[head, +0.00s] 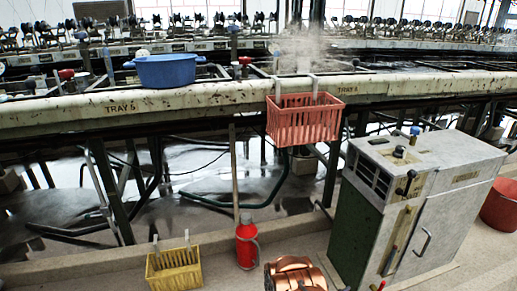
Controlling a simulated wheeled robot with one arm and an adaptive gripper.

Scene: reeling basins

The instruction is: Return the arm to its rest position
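My gripper and arm do not show clearly in the head view, so I cannot see the arm's pose. A copper-coloured, ribbed, rounded thing (293,274) is cut off by the bottom edge of the picture. I cannot tell what it is.
A long basin bench (200,97) crosses the view, with a blue tub (165,71) on it and a red basket (303,120) hung on its front. A grey cabinet (440,205) stands right. A yellow basket (173,272) and red flask (247,245) are low down; a red bucket (500,205) is far right.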

